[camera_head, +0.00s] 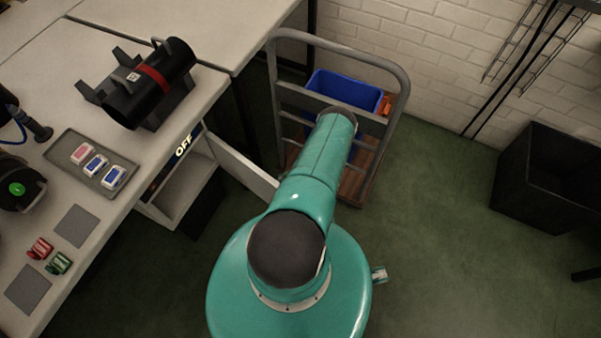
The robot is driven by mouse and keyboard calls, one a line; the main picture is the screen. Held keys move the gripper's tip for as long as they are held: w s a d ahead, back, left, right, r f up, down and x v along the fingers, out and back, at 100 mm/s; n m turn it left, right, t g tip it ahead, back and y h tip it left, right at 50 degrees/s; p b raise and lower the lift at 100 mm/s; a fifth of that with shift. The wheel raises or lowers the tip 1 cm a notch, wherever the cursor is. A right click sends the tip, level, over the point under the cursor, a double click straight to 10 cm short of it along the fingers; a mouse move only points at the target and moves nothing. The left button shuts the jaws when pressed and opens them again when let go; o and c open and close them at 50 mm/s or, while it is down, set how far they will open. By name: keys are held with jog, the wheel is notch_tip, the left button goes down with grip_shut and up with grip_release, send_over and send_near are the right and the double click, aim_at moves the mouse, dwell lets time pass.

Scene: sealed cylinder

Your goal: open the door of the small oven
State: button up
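A white box with a dark front strip and a lit "OFF" sign (183,146) stands below the edge of the left counter. It looks like the small oven (172,207). A pale flat panel (240,165), which looks like its door, stands out from the box toward my arm, so the door appears open. The shelf-like inside shows in part. The panel's far end meets the outline of my teal arm, and I cannot tell whether they touch. My gripper cannot be made out; my arm fills the middle of the view.
A black cylinder (150,88) with a red band rests in a cradle on the counter (215,88). A grey tray (62,150) holds several small blocks. A cart (400,85) with a blue bin (343,91) stands behind my arm. A black bin (548,180) is at right. Green floor between is clear.

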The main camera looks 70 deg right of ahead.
jog(key=v, duration=1.2)
jog(key=shift+s+d, duration=0.15)
jog(key=shift+s, duration=0.05)
dwell(0.4)
